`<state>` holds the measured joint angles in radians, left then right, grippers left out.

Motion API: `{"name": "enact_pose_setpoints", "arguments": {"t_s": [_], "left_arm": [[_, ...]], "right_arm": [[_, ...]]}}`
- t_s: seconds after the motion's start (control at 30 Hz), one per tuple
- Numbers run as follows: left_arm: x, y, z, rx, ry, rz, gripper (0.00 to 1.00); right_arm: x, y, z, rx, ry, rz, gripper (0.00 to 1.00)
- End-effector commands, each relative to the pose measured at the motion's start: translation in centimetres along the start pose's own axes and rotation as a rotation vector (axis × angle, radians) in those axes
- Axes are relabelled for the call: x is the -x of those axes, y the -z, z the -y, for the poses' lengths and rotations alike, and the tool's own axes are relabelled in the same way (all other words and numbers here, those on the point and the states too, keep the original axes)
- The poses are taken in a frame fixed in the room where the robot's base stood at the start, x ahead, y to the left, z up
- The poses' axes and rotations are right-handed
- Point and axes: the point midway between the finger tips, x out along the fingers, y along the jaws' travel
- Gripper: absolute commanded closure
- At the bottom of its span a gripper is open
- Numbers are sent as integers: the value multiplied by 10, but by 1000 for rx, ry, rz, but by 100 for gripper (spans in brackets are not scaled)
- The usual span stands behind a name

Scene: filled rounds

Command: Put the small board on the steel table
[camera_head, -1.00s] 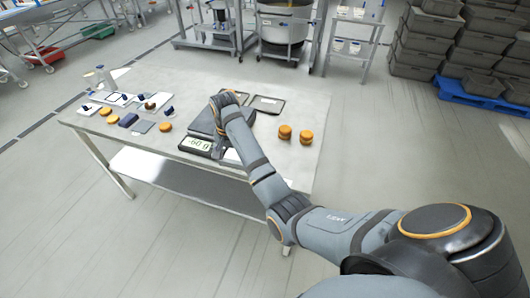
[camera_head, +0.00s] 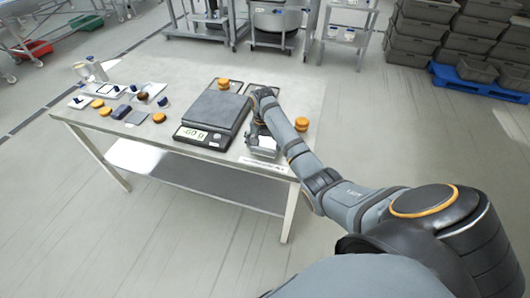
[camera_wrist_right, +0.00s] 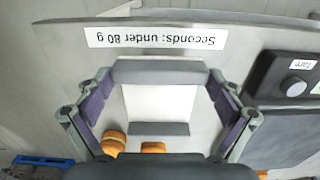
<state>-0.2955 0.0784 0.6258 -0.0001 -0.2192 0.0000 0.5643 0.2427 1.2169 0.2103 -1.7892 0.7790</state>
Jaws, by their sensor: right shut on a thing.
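In the right wrist view the board (camera_wrist_right: 160,104) lies between the purple pads of my right gripper (camera_wrist_right: 162,95), with a dark bar at each end. I cannot tell whether the board touches the tabletop. My left gripper is not in view.
The scale (camera_head: 212,108) stands left of the board and reads -60 g. A label strip (camera_wrist_right: 160,37) reads "Seconds: under 80 g" on the table's front edge. Orange rounds (camera_head: 302,123) stand at the right. Several small items and a pale tray (camera_head: 150,91) fill the table's left side.

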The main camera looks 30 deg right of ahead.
Motion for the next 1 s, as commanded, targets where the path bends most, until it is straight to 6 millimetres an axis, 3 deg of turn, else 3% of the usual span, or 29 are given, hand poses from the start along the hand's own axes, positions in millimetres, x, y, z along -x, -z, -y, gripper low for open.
{"name": "enact_pose_setpoints", "arguments": {"t_s": [0.1,0.37,0.67,0.7,0.73,1.0], "left_arm": [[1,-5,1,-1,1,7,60],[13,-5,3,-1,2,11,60],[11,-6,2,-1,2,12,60],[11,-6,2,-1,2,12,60],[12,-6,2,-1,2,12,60],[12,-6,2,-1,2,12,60]], "right_arm": [[-4,3,-3,-1,-2,0,38],[-39,5,-6,0,-1,2,38],[-42,5,-6,0,0,0,38],[-43,5,-6,0,0,0,5],[-43,5,-6,0,0,-1,1],[-42,5,-6,0,0,-1,0]]}}
